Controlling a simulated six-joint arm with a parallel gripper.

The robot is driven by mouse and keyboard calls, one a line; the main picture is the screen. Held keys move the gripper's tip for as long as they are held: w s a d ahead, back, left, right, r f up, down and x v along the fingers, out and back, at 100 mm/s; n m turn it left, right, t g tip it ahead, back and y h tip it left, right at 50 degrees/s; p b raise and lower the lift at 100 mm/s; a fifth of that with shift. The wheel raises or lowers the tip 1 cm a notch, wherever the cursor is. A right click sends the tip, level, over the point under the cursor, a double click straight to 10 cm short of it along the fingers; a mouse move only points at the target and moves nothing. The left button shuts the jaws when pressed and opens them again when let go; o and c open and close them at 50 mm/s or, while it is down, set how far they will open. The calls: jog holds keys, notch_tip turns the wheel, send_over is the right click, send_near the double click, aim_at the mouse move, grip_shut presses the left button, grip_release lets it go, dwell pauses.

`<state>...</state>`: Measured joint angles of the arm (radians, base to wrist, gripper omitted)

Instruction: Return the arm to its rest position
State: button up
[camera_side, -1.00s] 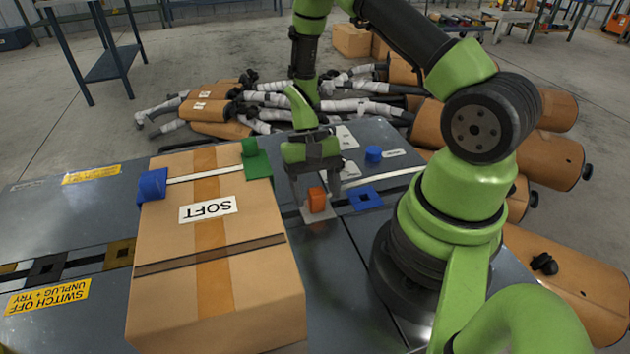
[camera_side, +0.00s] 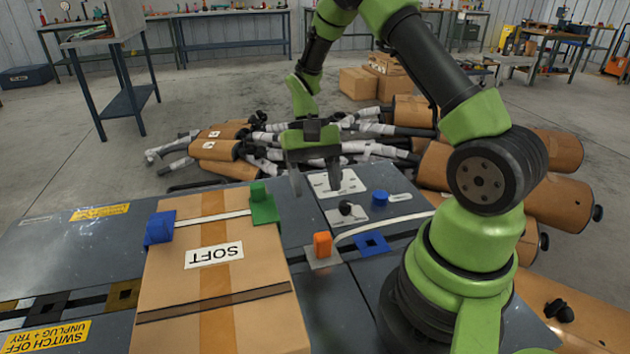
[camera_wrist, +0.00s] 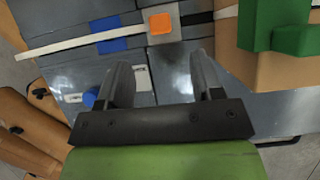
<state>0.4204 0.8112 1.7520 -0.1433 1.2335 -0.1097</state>
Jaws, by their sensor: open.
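My gripper (camera_side: 316,182) hangs above the far part of the grey table, with its fingers apart and nothing between them. In the wrist view the two fingers of my gripper (camera_wrist: 165,85) stand wide apart over the bare table. An orange block (camera_side: 322,245) stands on a small grey plate (camera_side: 323,261) on the table, apart from my gripper. The orange block also shows in the wrist view (camera_wrist: 160,23), beyond the fingers.
A cardboard box (camera_side: 225,285) marked SOFT carries a blue block (camera_side: 159,228) and a green block (camera_side: 263,205). A blue square plate (camera_side: 371,244), a blue knob (camera_side: 379,197) and a black knob (camera_side: 346,208) are on the table (camera_side: 300,217).

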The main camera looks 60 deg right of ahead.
jog(key=s+a+r+n+t+h, duration=0.1)
jog(key=a+r+t, duration=0.2)
jog(key=r, duration=0.4)
jog(key=s+a+r+n+t+h, duration=0.1)
jog(key=a+r+t, duration=0.15)
jog(key=r, duration=0.45)
jog(key=s+a+r+n+t, duration=0.3)
jog(key=s+a+r+t, duration=0.2)
jog(key=s, duration=0.3)
jog(key=shift+s+a+r+t, duration=0.2)
jog(key=shift+s+r+t, duration=0.15)
jog(key=shift+r, duration=0.35)
dwell(1.4)
